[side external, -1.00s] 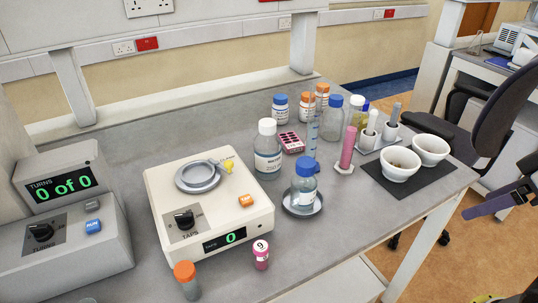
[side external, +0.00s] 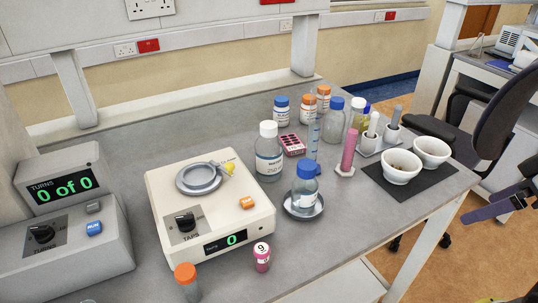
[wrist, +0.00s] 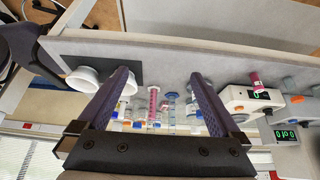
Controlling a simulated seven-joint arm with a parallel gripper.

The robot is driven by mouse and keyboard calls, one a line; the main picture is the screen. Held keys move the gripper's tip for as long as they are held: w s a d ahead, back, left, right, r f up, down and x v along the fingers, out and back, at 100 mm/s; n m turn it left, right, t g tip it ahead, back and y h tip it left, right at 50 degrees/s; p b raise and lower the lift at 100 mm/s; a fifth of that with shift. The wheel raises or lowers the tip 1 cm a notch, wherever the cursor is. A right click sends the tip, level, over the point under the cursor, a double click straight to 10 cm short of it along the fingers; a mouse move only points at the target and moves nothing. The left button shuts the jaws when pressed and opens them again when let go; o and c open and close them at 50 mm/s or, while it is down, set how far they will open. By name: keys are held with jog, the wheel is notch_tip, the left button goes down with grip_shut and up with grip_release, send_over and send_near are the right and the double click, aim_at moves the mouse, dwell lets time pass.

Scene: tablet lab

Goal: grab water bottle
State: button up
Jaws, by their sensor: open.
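The bottle with a white cap and a printed white label (side external: 268,152) stands upright on the bench behind the right side of the white tapping machine. Its label is too small to read surely. I cannot pick it out clearly in the wrist view. My gripper (wrist: 159,75) is open and empty, its two dark purple fingers wide apart and pointing over the bench. In the side view only part of it shows at the right edge, beyond the bench's right edge and well away from the bottle.
A blue-capped bottle (side external: 305,185) stands on a grey dish in front of the white-capped bottle. A pink rack (side external: 292,145), a measuring cylinder (side external: 313,135) and a pink cylinder (side external: 348,152) are to its right. White mortars (side external: 400,167) stand on a dark mat nearer my gripper.

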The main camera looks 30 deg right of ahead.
jog(key=w+a+r+n+y, duration=0.1)
jog(key=w+a+r+n, duration=0.2)
jog(key=w+r, duration=0.6)
jog(key=w+a+r+n+y, duration=0.15)
jog(key=w+r+n, duration=0.25)
jog(key=w+r, duration=0.45)
jog(key=n+g, duration=0.2)
jog(key=n, duration=0.1)
send_over(269, 146)
jog(key=s+d, duration=0.1)
jog(key=d, duration=0.5)
notch_tip(269, 146, down, 12)
jog(key=shift+g+y, duration=0.4)
jog(key=shift+y, duration=0.05)
jog(key=x, duration=1)
jog(key=shift+f, duration=0.25)
jog(key=shift+x, duration=2.95)
jog(key=shift+s+a, duration=0.1)
jog(key=shift+s, duration=0.05)
